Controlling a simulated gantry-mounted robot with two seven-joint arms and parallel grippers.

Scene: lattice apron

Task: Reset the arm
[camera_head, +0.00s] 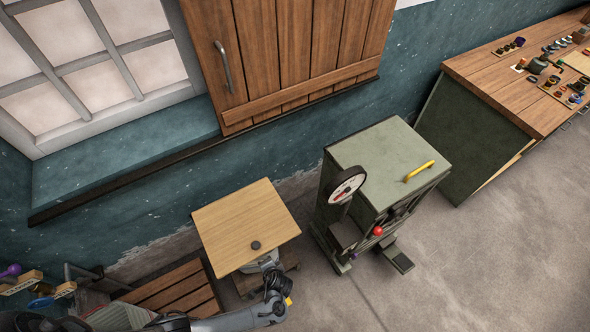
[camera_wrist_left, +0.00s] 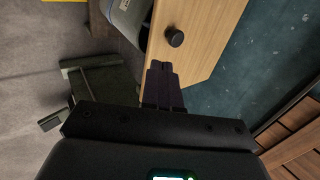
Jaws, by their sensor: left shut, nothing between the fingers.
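My left gripper (camera_wrist_left: 162,72) shows in the left wrist view, its dark fingers together and empty. In that picture its tips overlap the edge of a light wooden board (camera_wrist_left: 205,30) with a black knob (camera_wrist_left: 175,37); I cannot tell whether they touch it. In the head view the same board (camera_head: 240,218) lies low in front of the wall, with its knob (camera_head: 255,245) near the front edge. My left arm reaches in from the bottom left and bends just below the board; its fingers cannot be made out there. My right gripper is in neither view.
A green machine (camera_head: 383,160) with a dial (camera_head: 346,184) and a yellow handle (camera_head: 420,171) stands right of the board. A wooden shutter (camera_head: 300,55) and a window ledge (camera_head: 130,160) are behind. A workbench (camera_head: 500,85) is at the right. Bare floor (camera_head: 470,260) lies in front.

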